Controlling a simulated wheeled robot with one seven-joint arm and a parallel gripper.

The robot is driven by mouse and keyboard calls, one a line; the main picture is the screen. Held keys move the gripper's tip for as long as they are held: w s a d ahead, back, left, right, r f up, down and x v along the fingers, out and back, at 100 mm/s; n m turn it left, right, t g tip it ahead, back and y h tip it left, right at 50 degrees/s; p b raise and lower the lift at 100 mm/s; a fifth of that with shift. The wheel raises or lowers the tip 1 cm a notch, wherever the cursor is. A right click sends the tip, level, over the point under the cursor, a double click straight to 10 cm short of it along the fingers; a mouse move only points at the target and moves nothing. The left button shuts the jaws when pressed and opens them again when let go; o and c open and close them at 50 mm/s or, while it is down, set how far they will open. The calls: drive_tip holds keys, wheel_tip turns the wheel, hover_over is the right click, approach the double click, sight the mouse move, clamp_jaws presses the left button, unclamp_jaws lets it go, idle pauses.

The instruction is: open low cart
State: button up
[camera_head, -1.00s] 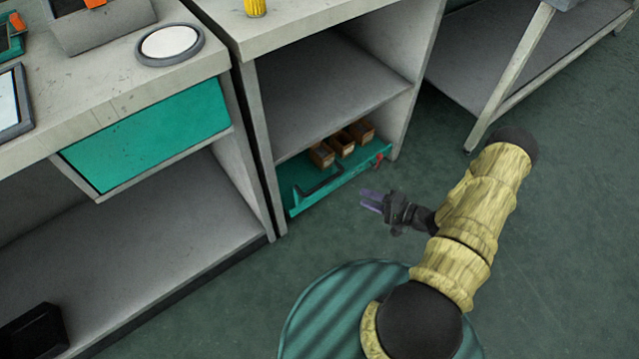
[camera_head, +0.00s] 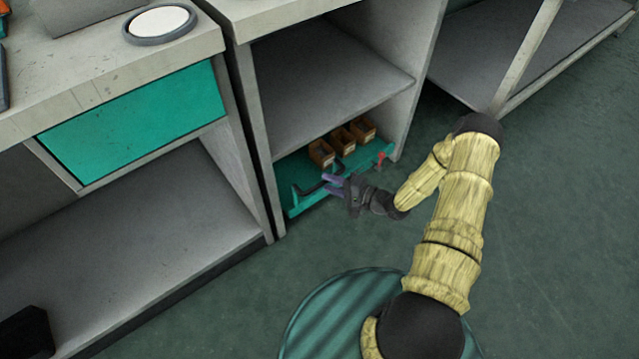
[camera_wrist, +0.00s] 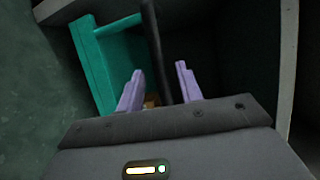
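The low cart (camera_head: 301,202) is a teal tray at floor level in the bottom of the grey shelf unit, with several small brown bins (camera_head: 322,153) at its back. A dark bar handle (camera_head: 310,190) runs along its front, and it also shows in the wrist view (camera_wrist: 153,35). My gripper (camera_head: 329,181) is at the handle, in front of the cart. In the wrist view my purple fingers (camera_wrist: 160,72) are apart, with the dark bar running between them. I cannot tell whether either finger touches it. Part of the handle is hidden behind my gripper.
A red part (camera_head: 381,157) sits at the cart's right end. The shelf unit's side panel (camera_head: 417,75) stands right of the cart. A closed teal drawer (camera_head: 135,120) is in the bench at left. The green floor (camera_head: 290,265) before the cart is open.

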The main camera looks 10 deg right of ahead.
drive_tip(key=b+x, duration=0.1)
drive_tip(key=x, duration=0.3)
drive_tip(key=shift+w+a, duration=0.1)
clamp_jaws()
